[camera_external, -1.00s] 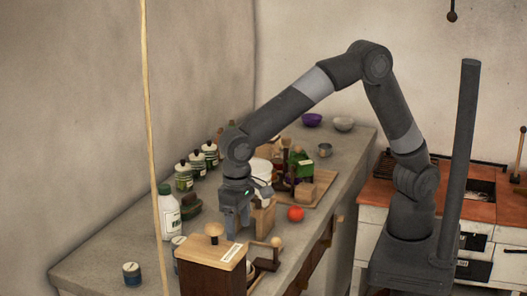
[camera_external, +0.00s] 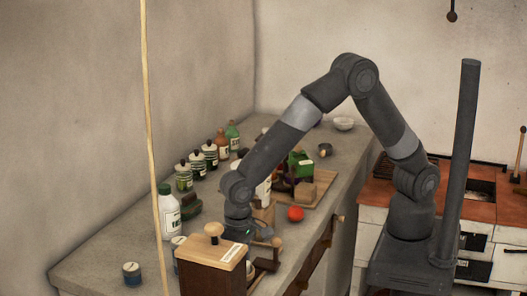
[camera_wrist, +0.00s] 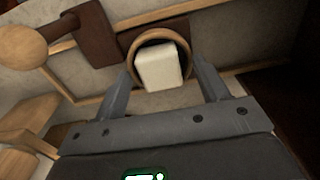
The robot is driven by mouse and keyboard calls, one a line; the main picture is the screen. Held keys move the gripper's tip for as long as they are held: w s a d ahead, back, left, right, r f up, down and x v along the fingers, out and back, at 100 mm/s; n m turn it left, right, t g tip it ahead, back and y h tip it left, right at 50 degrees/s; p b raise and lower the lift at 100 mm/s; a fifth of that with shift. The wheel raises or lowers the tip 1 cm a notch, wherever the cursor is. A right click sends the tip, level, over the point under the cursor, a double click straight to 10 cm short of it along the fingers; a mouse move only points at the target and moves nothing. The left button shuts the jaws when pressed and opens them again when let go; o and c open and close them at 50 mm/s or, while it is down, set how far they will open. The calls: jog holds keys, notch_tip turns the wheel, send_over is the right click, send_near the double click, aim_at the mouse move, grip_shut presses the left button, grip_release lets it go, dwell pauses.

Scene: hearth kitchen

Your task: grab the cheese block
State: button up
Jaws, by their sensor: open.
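A pale, cream-coloured block, which looks like the cheese block (camera_wrist: 158,66), sits in a small round wooden bowl (camera_wrist: 187,44) in the wrist view. My gripper (camera_wrist: 163,78) is open, with one finger to each side of the bowl and block. No grip on the block shows, and I cannot tell how far below the fingertips it lies. In the external view my wrist is low over the front of the counter, behind a wooden box with a knob (camera_external: 207,265). That box and the arm hide the fingers and the block there.
A dark wooden piece with a round knob (camera_wrist: 28,47) lies left of the bowl in the wrist view. On the counter (camera_external: 100,257) stand a white bottle (camera_external: 169,214), several jars, a red tomato (camera_external: 295,213) and a cutting board (camera_external: 322,187).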

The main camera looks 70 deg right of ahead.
jog(key=shift+c, duration=0.6)
jog(key=c, duration=1)
jog(key=shift+o, duration=0.2)
jog(key=shift+r, duration=0.1)
